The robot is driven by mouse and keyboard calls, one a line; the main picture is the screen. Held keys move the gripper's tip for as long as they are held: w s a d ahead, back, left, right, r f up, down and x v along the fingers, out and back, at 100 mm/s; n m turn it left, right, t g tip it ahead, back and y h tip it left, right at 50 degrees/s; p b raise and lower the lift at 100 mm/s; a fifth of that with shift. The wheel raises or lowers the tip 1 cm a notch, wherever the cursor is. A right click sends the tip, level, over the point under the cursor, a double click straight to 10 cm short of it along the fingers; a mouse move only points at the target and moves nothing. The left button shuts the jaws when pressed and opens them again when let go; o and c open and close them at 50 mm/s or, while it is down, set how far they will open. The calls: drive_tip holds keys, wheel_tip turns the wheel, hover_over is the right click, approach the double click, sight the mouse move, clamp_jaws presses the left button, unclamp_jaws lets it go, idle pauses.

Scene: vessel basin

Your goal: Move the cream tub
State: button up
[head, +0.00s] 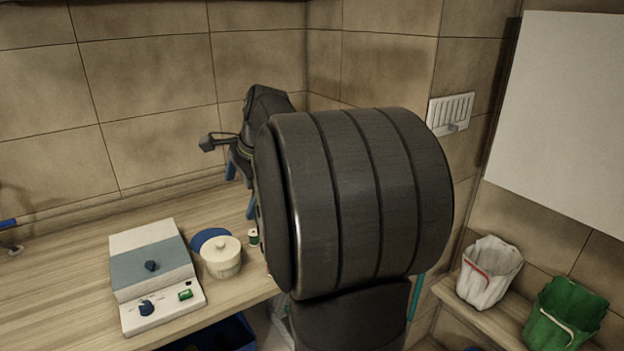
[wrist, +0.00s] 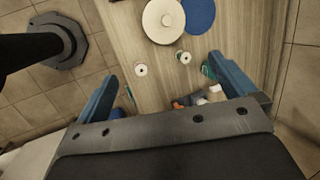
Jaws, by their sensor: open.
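The cream tub (head: 221,262) is round with a lid and small knob. It stands upright on the wooden counter in the head view, right of the white-and-blue device. From above in the wrist view, the tub (wrist: 163,20) is at the top edge, beyond my fingertips. A flat blue disc (head: 210,238) lies right beside it; I cannot tell whether they touch. My gripper (head: 241,189) is above the counter behind the tub, its blue fingers partly hidden by my arm. In the wrist view my gripper (wrist: 163,72) is open with nothing held between the fingers.
The device (head: 150,275) with knobs stands left of the tub. Small spools (wrist: 140,70) and (wrist: 184,57) stand between tub and gripper in the wrist view. A white bucket (head: 490,272) and green bucket (head: 562,315) are at right. The counter's left part is mostly clear.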

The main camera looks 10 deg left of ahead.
sight(222, 244)
drive_tip(key=shift+c, duration=0.2)
drive_tip(key=c, duration=1.1)
drive_tip(key=shift+w+a, duration=0.15)
drive_tip(key=shift+a, duration=0.05)
drive_tip(key=c, duration=0.3)
drive_tip(key=shift+w+a+f+n+g+h, duration=0.15)
drive_tip(key=shift+w+a+f+n, duration=0.1)
drive_tip(key=shift+w+a+n, duration=0.35)
drive_tip(key=shift+w+a+f+n+g+h, duration=0.15)
drive_tip(key=shift+w+a+f+n, duration=0.1)
drive_tip(key=shift+w+a+n, duration=0.3)
clamp_jaws()
drive_tip(key=w+a+f+n+g+h, duration=0.1)
drive_tip(key=w+a+f+n+h, duration=0.2)
drive_tip(key=w+a+f+n, duration=0.3)
drive_tip(key=w+a+f+n+g+h, duration=0.1)
drive_tip(key=w+a+f+n+h, duration=0.15)
drive_tip(key=a+f+n, duration=0.6)
drive_tip(key=shift+s+d+r, duration=0.15)
drive_tip(key=shift+s+d, duration=1.85)
drive_tip(key=shift+s, duration=0.05)
drive_tip(key=shift+s+d+r, duration=0.1)
drive_tip(key=shift+s+d, duration=1.85)
drive_tip(key=shift+s, duration=0.05)
drive_tip(key=shift+f, duration=0.85)
